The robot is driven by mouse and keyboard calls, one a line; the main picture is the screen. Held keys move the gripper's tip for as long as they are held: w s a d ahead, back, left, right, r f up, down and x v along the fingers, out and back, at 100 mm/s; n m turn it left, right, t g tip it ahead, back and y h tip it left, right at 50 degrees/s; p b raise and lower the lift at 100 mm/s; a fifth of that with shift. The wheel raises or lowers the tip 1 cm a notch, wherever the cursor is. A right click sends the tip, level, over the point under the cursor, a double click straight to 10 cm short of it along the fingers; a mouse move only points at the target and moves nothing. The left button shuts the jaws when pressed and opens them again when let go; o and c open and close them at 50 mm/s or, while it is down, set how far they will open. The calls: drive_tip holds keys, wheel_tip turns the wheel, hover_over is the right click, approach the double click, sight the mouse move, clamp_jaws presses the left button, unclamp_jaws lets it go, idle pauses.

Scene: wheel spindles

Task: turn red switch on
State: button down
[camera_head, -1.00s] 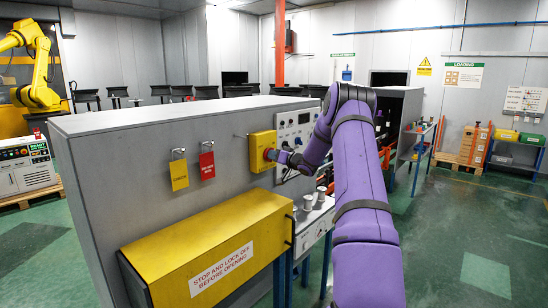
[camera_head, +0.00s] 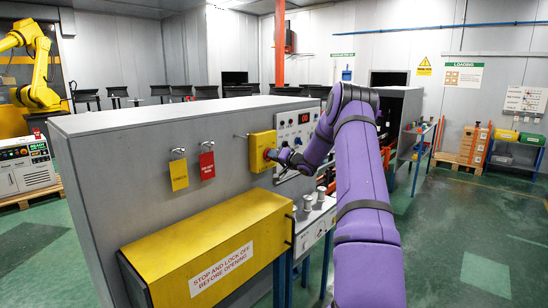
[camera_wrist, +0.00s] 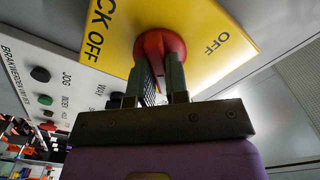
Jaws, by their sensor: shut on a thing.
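The red switch (camera_wrist: 158,46) is a round red knob on a yellow plate (camera_wrist: 205,20) that reads "LOCK OFF" in part and "OFF". My gripper (camera_wrist: 160,62) is shut on the red switch, with one finger on each side of it. In the head view the yellow plate (camera_head: 257,144) is on the side of the grey cabinet, and my gripper (camera_head: 276,156) reaches it from the right. The red switch (camera_head: 268,154) shows there only in part.
A control panel (camera_head: 297,130) with a red display is right of the yellow plate. Yellow and red tags (camera_head: 207,164) hang to its left. A yellow cover (camera_head: 212,245) juts out below. Green floor is open at the right.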

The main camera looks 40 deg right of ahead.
drive_tip(key=shift+f, duration=0.1)
drive_tip(key=c, duration=1.1)
unclamp_jaws()
drive_tip(key=shift+s, duration=0.1)
drive_tip(key=s, duration=0.7)
drive_tip(key=s+d, duration=0.1)
drive_tip(key=s, duration=0.2)
drive_tip(key=shift+s, duration=0.3)
